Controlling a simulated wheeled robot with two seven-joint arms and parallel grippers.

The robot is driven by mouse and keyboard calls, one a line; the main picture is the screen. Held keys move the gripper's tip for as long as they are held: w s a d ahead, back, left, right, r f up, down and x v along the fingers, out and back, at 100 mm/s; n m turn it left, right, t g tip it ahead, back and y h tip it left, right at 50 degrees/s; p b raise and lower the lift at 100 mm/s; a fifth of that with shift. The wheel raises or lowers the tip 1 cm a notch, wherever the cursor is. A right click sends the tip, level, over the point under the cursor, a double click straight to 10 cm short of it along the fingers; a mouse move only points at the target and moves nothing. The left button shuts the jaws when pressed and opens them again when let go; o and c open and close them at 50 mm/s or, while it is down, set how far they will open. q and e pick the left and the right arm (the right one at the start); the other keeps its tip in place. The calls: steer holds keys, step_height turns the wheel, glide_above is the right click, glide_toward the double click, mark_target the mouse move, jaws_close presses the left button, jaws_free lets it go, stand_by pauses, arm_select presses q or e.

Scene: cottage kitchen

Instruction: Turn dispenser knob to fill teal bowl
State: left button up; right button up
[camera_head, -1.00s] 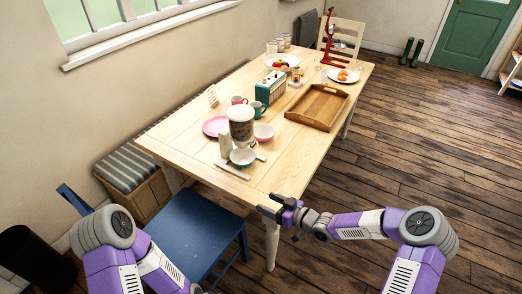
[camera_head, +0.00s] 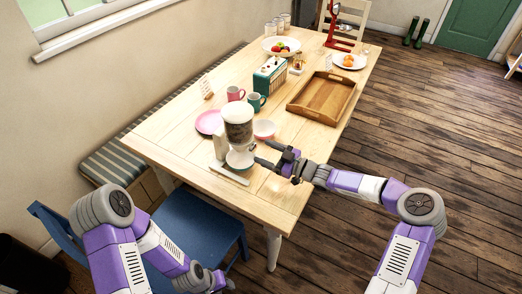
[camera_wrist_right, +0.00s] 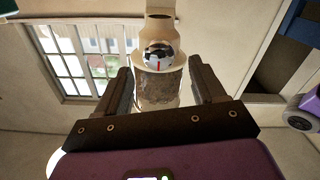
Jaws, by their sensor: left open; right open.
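The dispenser (camera_head: 239,131), with a clear middle and white top and base, stands near the table's front corner. In the right wrist view its round, shiny knob (camera_wrist_right: 158,56) shows a red mark. The teal bowl (camera_head: 240,160) sits at the dispenser's foot, partly hidden by it. My right gripper (camera_head: 267,155) is open just right of the bowl and dispenser. In the right wrist view the knob appears between and beyond the open fingers (camera_wrist_right: 162,85), apart from them. My left gripper (camera_head: 217,282) is low by the blue chair, off the table; its fingers are barely visible.
A wooden tray (camera_head: 322,98) lies at right. A blue chair (camera_head: 200,228) stands at the table's front. The table's near right corner is clear.

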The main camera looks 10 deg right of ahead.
mark_target(252, 147)
steer(key=shift+x, duration=1.2)
steer(key=c, duration=1.1)
steer(key=shift+o, duration=0.2)
